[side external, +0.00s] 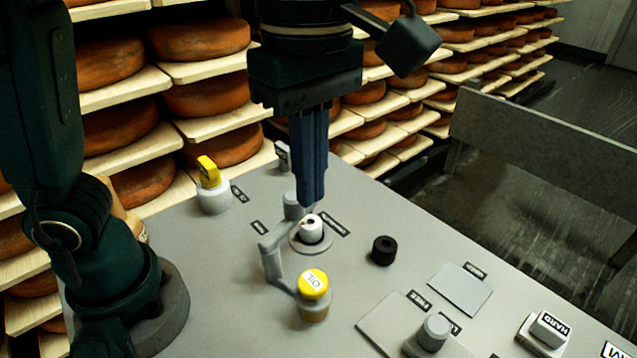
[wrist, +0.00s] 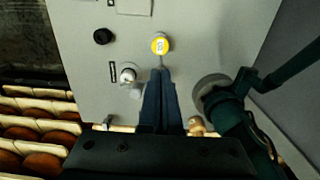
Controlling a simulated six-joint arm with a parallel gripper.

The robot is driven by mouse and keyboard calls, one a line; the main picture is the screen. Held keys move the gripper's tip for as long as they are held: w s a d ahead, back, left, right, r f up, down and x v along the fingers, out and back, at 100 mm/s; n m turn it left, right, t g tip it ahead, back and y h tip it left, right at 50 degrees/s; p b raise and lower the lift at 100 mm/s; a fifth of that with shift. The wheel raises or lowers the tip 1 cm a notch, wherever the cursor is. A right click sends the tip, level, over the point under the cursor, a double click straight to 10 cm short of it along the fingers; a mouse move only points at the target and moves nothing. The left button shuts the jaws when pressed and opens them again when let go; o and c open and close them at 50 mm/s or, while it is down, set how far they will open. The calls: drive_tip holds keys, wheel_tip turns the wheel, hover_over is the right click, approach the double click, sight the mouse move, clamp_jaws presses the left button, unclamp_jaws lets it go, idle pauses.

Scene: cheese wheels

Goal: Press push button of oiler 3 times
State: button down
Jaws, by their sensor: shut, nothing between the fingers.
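My gripper (side external: 312,203) is shut and empty, pointing down. In the side view its tips overlap the area just behind the knob.
A black knob (side external: 384,250) sits to the right on the panel (side external: 380,290). A yellow-handled switch (side external: 209,172) is at the left. A grey knob (side external: 434,332) and a HARD button (side external: 549,328) are at front right. Shelves of cheese wheels (side external: 205,40) stand behind.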

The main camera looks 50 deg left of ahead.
sight(311, 280)
wheel_tip(311, 280, down, 13)
drive_tip(key=shift+f, duration=0.1)
idle(0.5)
drive_tip(key=shift+f, duration=1.1)
wheel_tip(311, 280, up, 14)
drive_tip(key=shift+r, duration=0.25)
idle(2.5)
